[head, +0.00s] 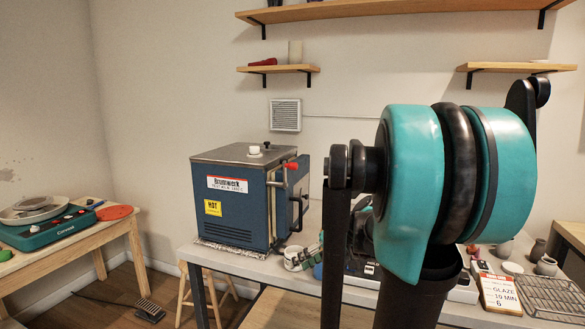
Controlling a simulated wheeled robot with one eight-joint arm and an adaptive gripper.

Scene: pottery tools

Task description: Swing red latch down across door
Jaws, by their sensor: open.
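A blue kiln (230,204) with a grey top stands on the table, left of centre in the head view. The red-tipped latch (292,165) sticks out at the upper front edge of its right side, with its red end up and to the right. The kiln door (304,197) is on that right side, seen nearly edge-on, with a dark handle; I cannot tell whether it is fully closed. My teal and black arm fills the right of the view, apart from the kiln in the picture. My gripper is not visible.
The grey table (455,312) holds a white cup (291,262) beside the kiln, a glaze sign (500,293), a wire rack (550,297) and small pots at right. A pottery wheel (50,228) sits on a wooden table at left. A stool stands under the grey table.

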